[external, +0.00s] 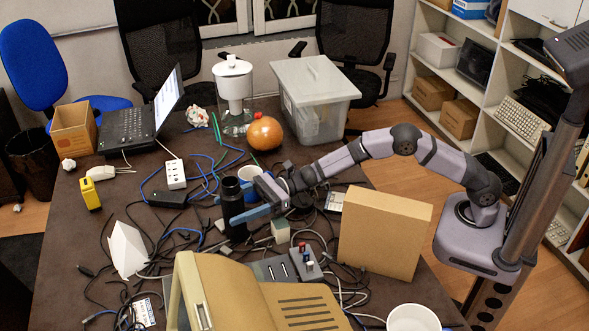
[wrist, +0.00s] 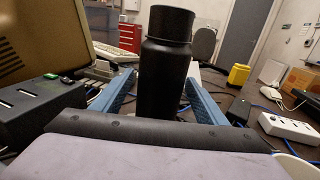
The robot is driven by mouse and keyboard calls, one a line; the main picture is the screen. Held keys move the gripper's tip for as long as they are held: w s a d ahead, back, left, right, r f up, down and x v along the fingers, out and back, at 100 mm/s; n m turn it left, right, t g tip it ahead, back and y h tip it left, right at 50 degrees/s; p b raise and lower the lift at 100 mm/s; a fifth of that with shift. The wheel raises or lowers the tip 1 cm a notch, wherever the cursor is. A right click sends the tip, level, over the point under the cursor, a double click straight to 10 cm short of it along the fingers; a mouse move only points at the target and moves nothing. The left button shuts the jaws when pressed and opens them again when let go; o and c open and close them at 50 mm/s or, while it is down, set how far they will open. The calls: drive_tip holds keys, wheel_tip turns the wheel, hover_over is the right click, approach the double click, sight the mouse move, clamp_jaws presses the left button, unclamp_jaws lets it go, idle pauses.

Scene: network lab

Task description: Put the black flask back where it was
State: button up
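The black flask (external: 234,221) stands upright among cables near the middle of the dark table in the external view. In the wrist view the flask (wrist: 164,80) fills the centre, with its wide cap at the top. My gripper (external: 246,202) reaches it from the right, with one blue finger on each side of its body.
A cardboard box (external: 385,235), a white power strip (external: 174,174), an orange ball (external: 264,133) and a beige monitor (external: 240,293) surround the area. Loose cables cover much of the table. A yellow object (external: 90,193) stands at the left.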

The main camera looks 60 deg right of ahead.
drive_tip(key=shift+r, duration=0.2)
drive_tip(key=shift+s+d+f, duration=0.1)
drive_tip(key=shift+d, duration=0.25)
drive_tip(key=v, duration=1.1)
drive_tip(key=shift+s+b, duration=0.15)
drive_tip(key=shift+b, duration=0.25)
drive_tip(key=shift+d, duration=0.1)
